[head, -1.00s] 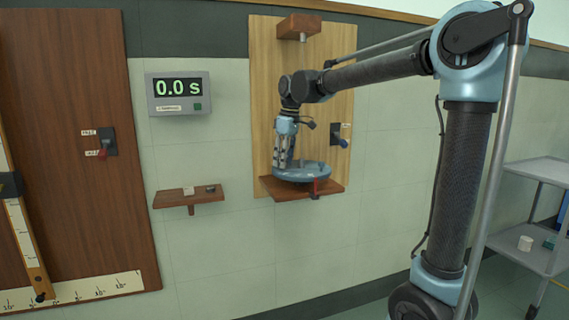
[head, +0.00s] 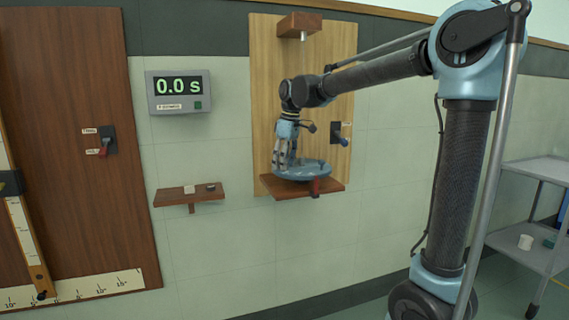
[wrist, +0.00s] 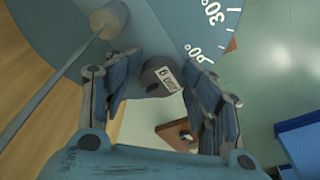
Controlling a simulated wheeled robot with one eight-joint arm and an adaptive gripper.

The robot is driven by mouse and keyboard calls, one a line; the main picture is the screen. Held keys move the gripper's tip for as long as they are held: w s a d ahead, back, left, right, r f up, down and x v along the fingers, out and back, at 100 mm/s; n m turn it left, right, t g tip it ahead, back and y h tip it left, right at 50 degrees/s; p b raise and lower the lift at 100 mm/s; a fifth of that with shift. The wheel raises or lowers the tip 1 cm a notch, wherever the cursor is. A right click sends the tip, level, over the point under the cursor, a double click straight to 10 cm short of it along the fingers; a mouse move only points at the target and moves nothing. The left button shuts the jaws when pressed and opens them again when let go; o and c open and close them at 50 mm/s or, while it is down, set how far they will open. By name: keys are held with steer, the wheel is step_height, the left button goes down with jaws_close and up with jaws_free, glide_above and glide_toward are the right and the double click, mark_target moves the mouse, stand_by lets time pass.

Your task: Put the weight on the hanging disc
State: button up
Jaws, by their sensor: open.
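The hanging disc (head: 318,170) is a blue-grey round plate above a small wooden shelf on the light wooden panel. In the wrist view the disc (wrist: 165,32) shows white degree marks and a pale round hub with a thin rod. The weight (wrist: 153,83), a dark grey piece with a white label that seems to read 200 g, appears at the disc's edge between my fingers. My gripper (wrist: 158,98) is open, with a finger on each side of the weight. In the head view my gripper (head: 282,163) is low over the disc's left side. I cannot tell whether the fingers touch the weight.
The wooden shelf (head: 330,188) under the disc has a red part (head: 315,186) at its front. A timer (head: 179,92) reads 0.0 s. A grey trolley (head: 525,250) stands at right.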

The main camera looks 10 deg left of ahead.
steer(key=shift+r, duration=0.1)
step_height(320, 180, up, 12)
steer(key=d, duration=0.2)
steer(key=shift+s+r, duration=0.2)
steer(key=shift+r, duration=0.05)
steer(key=s+d+f+m, duration=0.2)
steer(key=s+d+f, duration=0.15)
steer(key=d, duration=0.45)
steer(key=s+d+f+m+t, duration=0.1)
steer(key=s+d+f+m, duration=0.15)
steer(key=d+f, duration=0.4)
steer(key=s+d+f+m, duration=0.2)
steer(key=d+f+m, duration=0.1)
steer(key=d, duration=0.7)
steer(key=s+d+f+m, duration=0.2)
steer(key=s+d+f, duration=0.2)
steer(key=f, duration=0.3)
steer(key=s+d+f+m+h, duration=0.1)
steer(key=s+d+f+m, duration=0.2)
steer(key=s+d+f, duration=0.2)
steer(key=s+d+f+m, duration=0.2)
steer(key=s+d+f, duration=0.3)
steer(key=f, duration=0.5)
steer(key=shift+s+t+h, duration=0.4)
steer(key=shift+s, duration=0.05)
steer(key=shift+m, duration=0.25)
